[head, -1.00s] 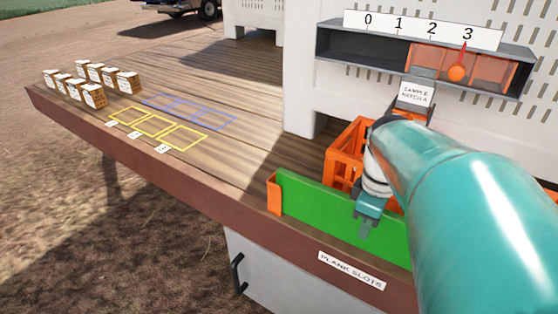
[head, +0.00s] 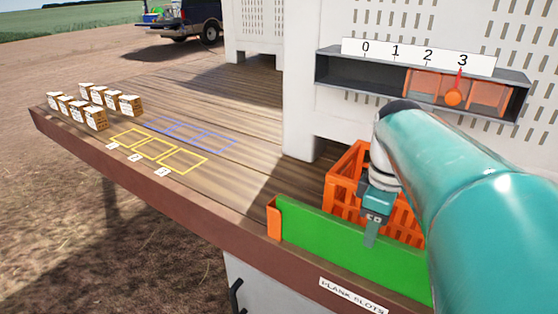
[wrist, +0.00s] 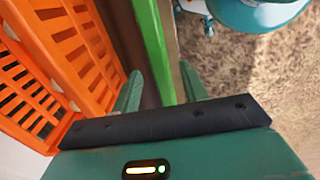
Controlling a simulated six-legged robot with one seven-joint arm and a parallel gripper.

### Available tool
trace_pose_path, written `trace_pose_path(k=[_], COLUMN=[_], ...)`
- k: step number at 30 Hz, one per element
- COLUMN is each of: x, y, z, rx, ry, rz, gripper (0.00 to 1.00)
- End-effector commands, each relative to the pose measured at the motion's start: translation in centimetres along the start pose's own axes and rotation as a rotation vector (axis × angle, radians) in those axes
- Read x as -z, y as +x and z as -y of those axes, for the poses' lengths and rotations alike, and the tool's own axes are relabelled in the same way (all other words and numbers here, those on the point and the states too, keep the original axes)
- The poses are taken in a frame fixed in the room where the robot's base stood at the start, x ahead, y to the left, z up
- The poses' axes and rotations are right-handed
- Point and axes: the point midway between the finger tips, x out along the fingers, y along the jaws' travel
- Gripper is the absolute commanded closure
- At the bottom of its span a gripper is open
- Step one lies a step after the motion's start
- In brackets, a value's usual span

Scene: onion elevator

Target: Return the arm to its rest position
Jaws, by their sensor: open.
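My gripper (head: 371,233) hangs from my teal arm at the right of the head view, in front of the orange crate and over the green plank. In the wrist view my gripper (wrist: 160,88) is open, its two teal fingers apart with nothing held between them. The green plank (head: 320,240) stands on edge along the table's front. It also shows in the wrist view (wrist: 153,45), beyond the fingers and in line with the gap. I cannot tell how far above the plank the fingertips are. My arm hides part of the crate and the plank's right end.
The orange crate (head: 342,180) stands close behind the plank. Several small boxes (head: 96,117) and yellow outlines (head: 155,148) lie left. The middle planks are clear.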

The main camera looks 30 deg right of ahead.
Motion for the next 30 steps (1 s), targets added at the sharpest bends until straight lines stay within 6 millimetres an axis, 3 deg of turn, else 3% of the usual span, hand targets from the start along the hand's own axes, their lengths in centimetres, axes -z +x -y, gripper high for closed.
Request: trace_pose_path(k=[3,9,14,22,26,30], x=[0.0,0.0,0.0,0.2,2.6,7.8], y=[-2.8,-6.0,-7.0,-6.9,-6.0,-3.5], z=[-0.1,-0.1,0.0,0.2,1.6,5.8], rx=[-0.003,-0.001,0.0,-0.002,-0.038,-0.105], ry=[-0.001,-0.001,0.0,0.001,0.025,0.101], rz=[-0.001,-0.001,0.0,-0.002,-0.033,-0.128], gripper=[0.56,0.56,0.56,0.56,0.56,0.56])
